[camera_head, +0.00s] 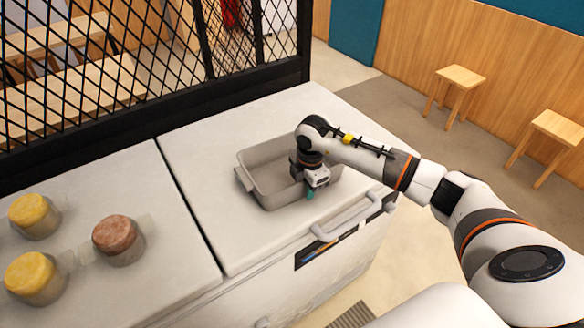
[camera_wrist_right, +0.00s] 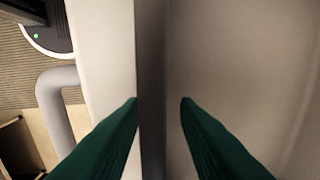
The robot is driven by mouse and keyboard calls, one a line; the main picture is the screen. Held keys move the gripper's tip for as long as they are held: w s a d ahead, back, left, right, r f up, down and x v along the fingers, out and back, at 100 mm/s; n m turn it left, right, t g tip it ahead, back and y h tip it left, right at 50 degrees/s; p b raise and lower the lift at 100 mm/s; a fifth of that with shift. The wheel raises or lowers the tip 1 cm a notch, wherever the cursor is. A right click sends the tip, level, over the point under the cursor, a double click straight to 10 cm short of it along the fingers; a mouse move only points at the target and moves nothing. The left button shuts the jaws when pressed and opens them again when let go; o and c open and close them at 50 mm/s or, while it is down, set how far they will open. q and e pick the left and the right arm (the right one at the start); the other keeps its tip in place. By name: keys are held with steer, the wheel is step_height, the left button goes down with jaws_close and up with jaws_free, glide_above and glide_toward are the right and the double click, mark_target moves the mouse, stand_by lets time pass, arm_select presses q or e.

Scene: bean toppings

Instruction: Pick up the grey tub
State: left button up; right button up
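The grey tub (camera_head: 268,160) is an open, rectangular container that looks empty, standing on the white freezer lid in the head view. My right gripper (camera_head: 310,192) points down at the tub's near right side, its green fingertips low by the wall. In the right wrist view the two green fingertips (camera_wrist_right: 159,101) are apart, with the tub's wall edge (camera_wrist_right: 152,60) running between them. The left fingertip looks close to the wall, and a gap shows on the right. Whether either finger touches it, I cannot tell. My left gripper is not in view.
Two yellow-topped jars (camera_head: 34,216) and a brown-topped jar (camera_head: 119,240) stand on the left lid. A freezer handle (camera_head: 345,217) is just in front of the tub. A black mesh partition (camera_head: 150,60) rises behind. The lid is clear around the tub.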

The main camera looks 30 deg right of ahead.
jaws_close()
steer(key=shift+r, duration=0.1)
